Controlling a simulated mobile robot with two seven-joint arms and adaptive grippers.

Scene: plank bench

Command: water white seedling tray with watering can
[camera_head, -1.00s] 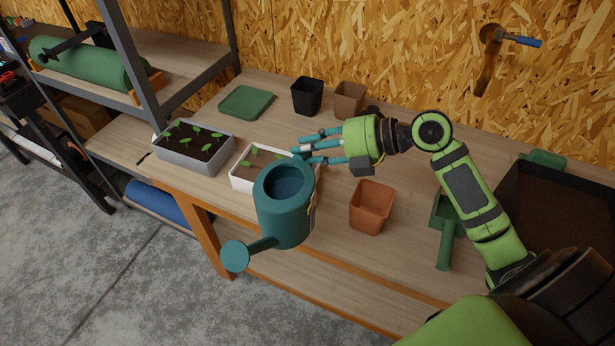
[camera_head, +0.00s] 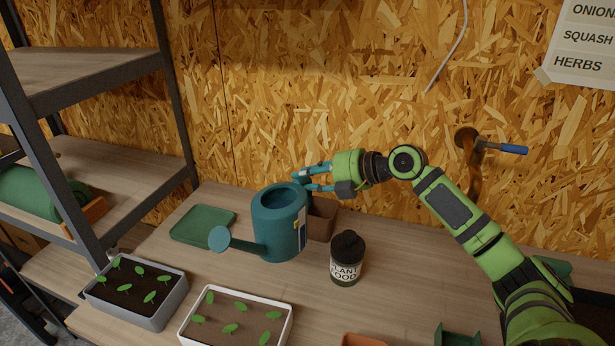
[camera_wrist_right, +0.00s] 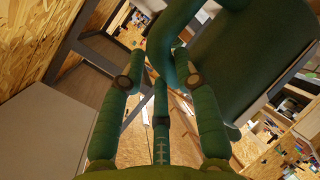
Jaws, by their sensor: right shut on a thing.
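The teal watering can (camera_head: 278,230) is upright toward the back of the bench, its spout and round rose pointing left. My right gripper (camera_head: 316,180) is shut on its handle at the back; the wrist view shows the fingers around the handle (camera_wrist_right: 168,45), with the can's body (camera_wrist_right: 245,60) beside them. The can seems held above the bench, but its base clearance is hard to judge. The white seedling tray (camera_head: 289,316), with brown soil and several green seedlings, is at the bottom of the head view, in front of the can, its near edge cut off. My left gripper is out of view.
A grey seedling tray (camera_head: 169,307) with darker soil is left of the white one. A plant food bottle (camera_head: 346,262) stands right of the can. A brown pot (camera_head: 322,223) is partly hidden behind the can. A green tray (camera_head: 203,224) lies back left; a shelf post stands at left.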

